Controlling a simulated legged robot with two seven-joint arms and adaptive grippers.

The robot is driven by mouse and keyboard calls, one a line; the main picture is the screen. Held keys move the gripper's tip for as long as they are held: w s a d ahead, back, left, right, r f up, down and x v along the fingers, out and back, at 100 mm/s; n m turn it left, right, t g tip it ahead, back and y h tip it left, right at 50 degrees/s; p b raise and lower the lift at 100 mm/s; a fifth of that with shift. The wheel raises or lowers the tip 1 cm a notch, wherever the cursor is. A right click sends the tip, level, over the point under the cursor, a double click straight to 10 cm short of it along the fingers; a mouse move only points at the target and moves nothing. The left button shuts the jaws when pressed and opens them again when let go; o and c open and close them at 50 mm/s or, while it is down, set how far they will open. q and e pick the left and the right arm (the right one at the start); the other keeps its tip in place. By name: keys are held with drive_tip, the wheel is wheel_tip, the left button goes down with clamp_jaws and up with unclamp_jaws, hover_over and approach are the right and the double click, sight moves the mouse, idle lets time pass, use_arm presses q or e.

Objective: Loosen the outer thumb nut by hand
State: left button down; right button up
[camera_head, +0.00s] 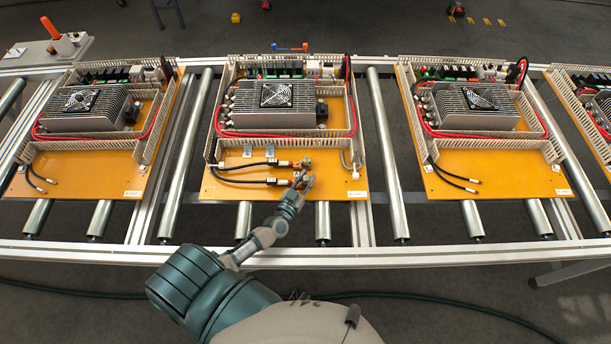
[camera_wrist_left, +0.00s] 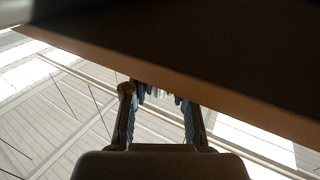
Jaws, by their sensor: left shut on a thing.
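My left gripper (camera_head: 303,182) reaches in from the lower middle to the front of the orange panel (camera_head: 232,189) in the middle. Its fingers are shut around a small part at the end of the front black cable (camera_head: 245,181), where the outer thumb nut sits; the fingers largely hide the nut. A brassy fitting (camera_head: 303,165) shows just behind the fingertips, by the end of the rear black cable (camera_head: 245,164). In the left wrist view my gripper (camera_wrist_left: 158,100) has a pale ridged part between its fingertips, below the dark panel edge (camera_wrist_left: 230,95). My right gripper is not in view.
A finned power unit with a fan (camera_head: 275,105) and slotted wiring duct (camera_head: 354,95) stand behind on the same panel. Similar panels lie left (camera_head: 100,170) and right (camera_head: 500,175) on the roller conveyor (camera_head: 385,150). A grey bent part (camera_head: 352,165) is right of my gripper.

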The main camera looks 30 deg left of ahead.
use_arm(q)
drive_tip(key=shift+w+a+r+y+p, duration=0.1)
drive_tip(key=shift+r+y+p, duration=0.25)
drive_tip(key=shift+r, duration=0.1)
drive_tip(key=shift+n+y+p, duration=0.25)
drive_tip(key=shift+n+p, duration=0.05)
drive_tip(key=shift+n, duration=0.1)
drive_tip(key=n+y+p, duration=0.1)
drive_tip(key=y+p, duration=0.1)
drive_tip(key=p, duration=0.1)
drive_tip(key=shift+f+n+g+y, duration=0.15)
drive_tip(key=shift+n+g+y, duration=0.15)
drive_tip(key=shift+n+y, duration=0.1)
drive_tip(key=shift+y, duration=0.3)
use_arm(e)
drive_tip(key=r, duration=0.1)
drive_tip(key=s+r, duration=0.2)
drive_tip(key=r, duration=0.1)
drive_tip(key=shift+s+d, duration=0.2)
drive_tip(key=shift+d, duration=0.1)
use_arm(q)
drive_tip(key=shift+f, duration=0.1)
drive_tip(key=c, duration=0.9)
unclamp_jaws()
drive_tip(key=shift+f, duration=0.1)
